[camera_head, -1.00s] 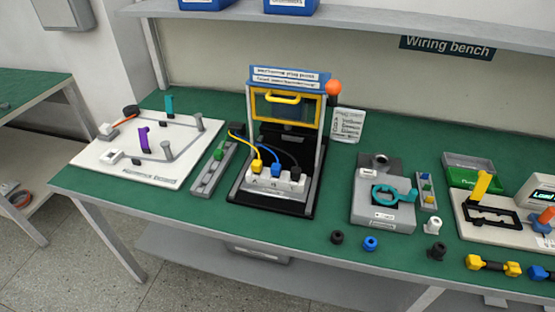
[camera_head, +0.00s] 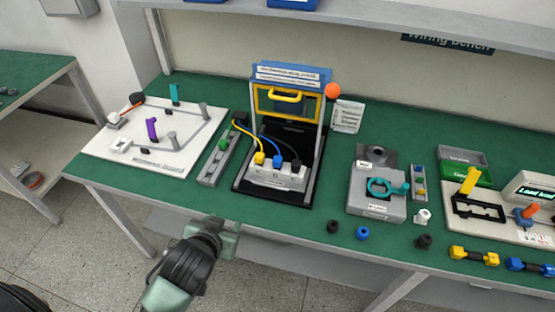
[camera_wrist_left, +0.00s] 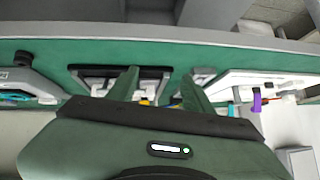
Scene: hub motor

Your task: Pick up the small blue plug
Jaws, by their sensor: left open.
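A small round blue plug (camera_head: 362,233) with a dark hole in its top lies on the green bench near the front edge, beside a similar black one (camera_head: 333,227). A blue cable connector (camera_head: 278,161) also sits in the white block of the central fixture. My left gripper (camera_head: 226,232) is in front of the bench edge, left of the round plug and well apart from it. In the left wrist view its two green fingers (camera_wrist_left: 160,88) are spread, with nothing seen between them. I cannot make out the round blue plug there. My right gripper is not in view.
The central press-like fixture (camera_head: 241,186) has a yellow handle and an orange knob. A grey block with a teal ring (camera_head: 376,205) stands right of it. A white board (camera_head: 110,158) is at left. White and dark small parts lie right of the blue plug.

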